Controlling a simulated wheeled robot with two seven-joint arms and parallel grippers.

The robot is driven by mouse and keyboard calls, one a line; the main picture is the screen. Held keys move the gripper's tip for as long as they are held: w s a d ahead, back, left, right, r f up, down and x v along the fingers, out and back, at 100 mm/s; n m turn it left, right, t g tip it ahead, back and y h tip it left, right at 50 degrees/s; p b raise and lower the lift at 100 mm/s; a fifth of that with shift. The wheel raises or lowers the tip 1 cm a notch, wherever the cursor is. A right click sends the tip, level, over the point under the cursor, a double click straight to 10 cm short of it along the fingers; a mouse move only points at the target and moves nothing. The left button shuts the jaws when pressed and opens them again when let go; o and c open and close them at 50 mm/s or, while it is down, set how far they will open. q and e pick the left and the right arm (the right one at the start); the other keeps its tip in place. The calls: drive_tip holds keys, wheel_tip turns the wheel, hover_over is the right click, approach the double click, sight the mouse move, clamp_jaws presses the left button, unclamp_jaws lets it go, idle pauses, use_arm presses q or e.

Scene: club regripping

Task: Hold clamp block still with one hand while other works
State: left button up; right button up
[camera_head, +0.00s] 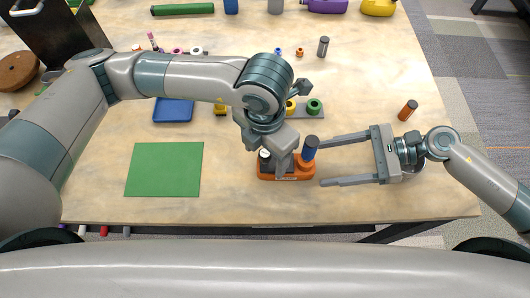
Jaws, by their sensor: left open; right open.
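The clamp block, an orange base (292,177), sits near the table's front edge in the head view. A blue cylinder (310,148) stands up at its right end, and a small white-topped dark part (264,155) shows at its left end. My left gripper (283,168) points down right over the block and hides its middle. It is open; whether its fingers touch the block I cannot tell. My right gripper (322,162) is open and empty, just right of the block, its two long fingers pointing left toward it.
A green mat (164,169) lies at the left, with a blue tray (173,110) behind it. A grey holder with yellow and green rings (314,107) stands behind the block. An orange-brown cylinder (408,110) stands at the right. Bottles and small parts line the back.

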drive_tip(key=o, duration=0.6)
drive_tip(key=shift+c, duration=0.2)
drive_tip(key=v, duration=1.2)
drive_tip(key=shift+d, duration=0.1)
use_arm(q)
drive_tip(key=shift+s, duration=0.15)
use_arm(e)
drive_tip(key=shift+s+f, duration=0.1)
drive_tip(key=shift+s, duration=0.05)
